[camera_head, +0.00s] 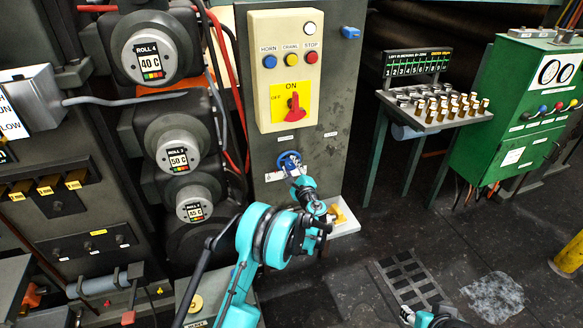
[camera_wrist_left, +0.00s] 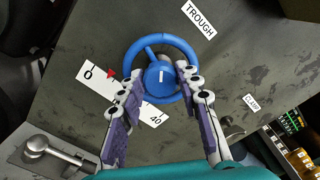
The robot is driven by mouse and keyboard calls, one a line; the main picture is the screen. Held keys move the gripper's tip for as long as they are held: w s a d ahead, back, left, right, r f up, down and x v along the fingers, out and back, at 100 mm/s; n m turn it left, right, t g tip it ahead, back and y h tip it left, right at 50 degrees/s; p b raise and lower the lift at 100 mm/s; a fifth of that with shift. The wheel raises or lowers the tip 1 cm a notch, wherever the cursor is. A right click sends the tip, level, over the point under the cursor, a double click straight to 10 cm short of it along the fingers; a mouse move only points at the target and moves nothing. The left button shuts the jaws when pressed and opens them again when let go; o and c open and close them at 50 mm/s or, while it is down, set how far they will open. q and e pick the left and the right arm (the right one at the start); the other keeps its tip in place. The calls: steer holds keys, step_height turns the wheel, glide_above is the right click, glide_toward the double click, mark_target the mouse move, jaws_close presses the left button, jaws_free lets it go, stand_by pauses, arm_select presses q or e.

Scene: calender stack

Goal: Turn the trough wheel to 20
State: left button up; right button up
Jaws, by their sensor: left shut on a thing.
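The blue trough wheel (camera_wrist_left: 187,48) is on the grey panel under the TROUGH label (camera_wrist_left: 199,18). It also shows below the control box in the head view (camera_head: 289,160). A white scale plate (camera_wrist_left: 88,77) behind it reads 0 at left and 40 at lower right. A red pointer (camera_wrist_left: 111,74) is near the 0 end. My right gripper (camera_head: 425,316) is only partly visible at the bottom edge.
A beige control box (camera_head: 259,90) with buttons and a red ON/OFF switch is above the wheel. A small white tray (camera_head: 346,219) is just below right of my left gripper.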

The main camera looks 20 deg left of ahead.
arm_select(q)
steer(key=n, duration=0.5)
steer(key=shift+n, duration=0.3)
steer(key=n, duration=0.5)
steer(key=shift+f, duration=0.15)
steer(key=n, duration=0.5)
steer(key=shift+f+n, duration=0.1)
steer(key=shift+n, duration=0.3)
steer(key=n, duration=1)
steer(key=shift+w+d, duration=0.1)
steer(key=n, duration=0.4)
steer(key=shift+d, duration=0.1)
steer(key=n, duration=0.6)
steer(key=shift+w, duration=0.1)
steer(key=n, duration=0.4)
steer(key=shift+d+n, duration=0.1)
steer(key=shift+n, duration=0.2)
